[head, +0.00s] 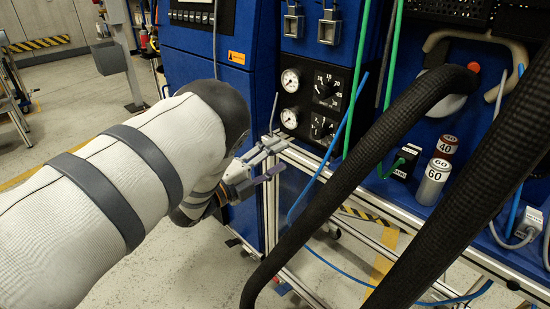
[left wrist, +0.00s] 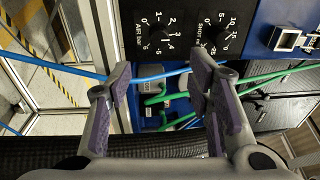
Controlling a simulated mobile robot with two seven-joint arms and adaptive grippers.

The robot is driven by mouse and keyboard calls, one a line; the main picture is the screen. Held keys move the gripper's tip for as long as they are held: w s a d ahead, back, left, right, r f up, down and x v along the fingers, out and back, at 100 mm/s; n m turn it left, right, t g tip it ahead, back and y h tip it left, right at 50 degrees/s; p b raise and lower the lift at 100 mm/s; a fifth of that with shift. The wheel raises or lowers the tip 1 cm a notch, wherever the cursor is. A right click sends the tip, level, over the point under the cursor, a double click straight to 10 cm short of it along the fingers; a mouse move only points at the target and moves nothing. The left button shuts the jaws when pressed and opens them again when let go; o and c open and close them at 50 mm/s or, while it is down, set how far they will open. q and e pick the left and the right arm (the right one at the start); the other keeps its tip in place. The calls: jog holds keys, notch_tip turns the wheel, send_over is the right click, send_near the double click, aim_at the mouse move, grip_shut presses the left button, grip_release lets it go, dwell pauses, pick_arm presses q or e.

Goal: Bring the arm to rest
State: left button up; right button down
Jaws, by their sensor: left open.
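My left arm (head: 110,195), white with grey bands, comes in from the left in the head view. My left gripper (head: 272,157) is open and empty, beside the corner of the metal frame and below the gauge panel. I cannot tell whether it touches the frame. In the left wrist view its two purple-padded fingers (left wrist: 160,78) stand apart with nothing held between them. Beyond them the black dial panel (left wrist: 185,28) shows, also seen in the head view (head: 316,105). My right gripper is not in view.
Two thick black hoses (head: 375,165) cross the foreground at right. A blue hose (head: 318,180) and green hoses (head: 360,75) run near the panel. Cylinders marked 60 (head: 433,182) and 40 (head: 446,147) stand at right. Open floor (head: 65,105) lies at the far left.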

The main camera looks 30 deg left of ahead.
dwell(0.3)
pick_arm(q)
jog(key=s+a+f+n+g+y, duration=0.2)
jog(key=s+f+n+g+y, duration=0.2)
jog(key=s+f+n, duration=0.5)
jog(key=s+a+f+n+g+y, duration=0.2)
jog(key=s+f+n+g+y, duration=0.2)
jog(key=s+f, duration=0.5)
jog(key=s+d+f+n+g, duration=0.1)
jog(key=s+d+n+g, duration=0.1)
jog(key=s, duration=0.8)
jog(key=s+d+f+n+g+p, duration=0.1)
jog(key=s+n+g, duration=0.4)
jog(key=s, duration=0.6)
jog(key=s+d+f+n+g, duration=0.2)
jog(key=s+g, duration=0.3)
jog(key=s, duration=0.5)
jog(key=shift+s+d+f+n+p, duration=0.25)
jog(key=shift+s+d+n+p, duration=0.1)
jog(key=shift+d+n, duration=0.4)
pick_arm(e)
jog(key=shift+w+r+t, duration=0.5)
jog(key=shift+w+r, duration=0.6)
